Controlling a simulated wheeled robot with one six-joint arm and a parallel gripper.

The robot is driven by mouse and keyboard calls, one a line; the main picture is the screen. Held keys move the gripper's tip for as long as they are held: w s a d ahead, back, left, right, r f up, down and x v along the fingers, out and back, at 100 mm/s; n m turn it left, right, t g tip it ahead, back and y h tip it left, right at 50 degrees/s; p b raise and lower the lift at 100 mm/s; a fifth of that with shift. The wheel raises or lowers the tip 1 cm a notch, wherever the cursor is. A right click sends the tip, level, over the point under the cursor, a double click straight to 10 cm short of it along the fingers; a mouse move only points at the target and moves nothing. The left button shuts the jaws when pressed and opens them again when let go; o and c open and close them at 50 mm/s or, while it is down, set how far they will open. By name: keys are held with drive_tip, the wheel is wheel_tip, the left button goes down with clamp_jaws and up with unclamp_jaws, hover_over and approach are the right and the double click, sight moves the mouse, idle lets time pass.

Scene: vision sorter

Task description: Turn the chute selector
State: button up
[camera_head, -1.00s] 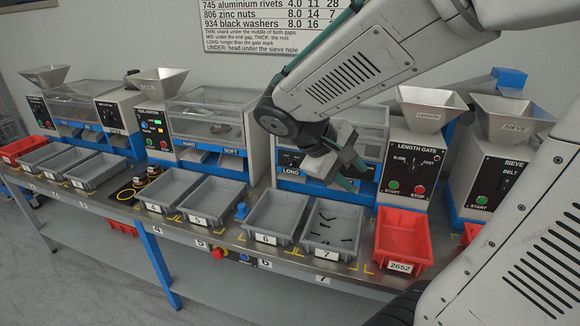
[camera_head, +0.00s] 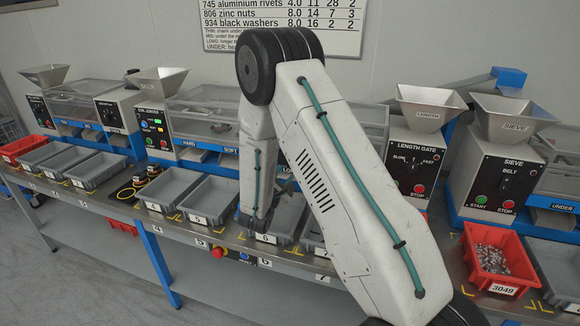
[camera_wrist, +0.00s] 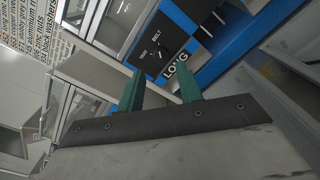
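In the picture the fingertips lie just below the knob and label, apparently short of touching; the exact gap is unclear. In the head view my arm hides the selector, and the gripper is hard to make out.
The length gate machine (camera_head: 413,165) and sieve machine (camera_head: 497,180) stand right of my arm. Grey bins such as bin 5 (camera_head: 207,200) line the bench front. A red tray of parts (camera_head: 495,262) labelled 3049 sits at right.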

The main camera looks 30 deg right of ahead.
drive_tip(key=x, duration=0.7)
drive_tip(key=shift+w+d, duration=0.25)
drive_tip(key=c, duration=0.7)
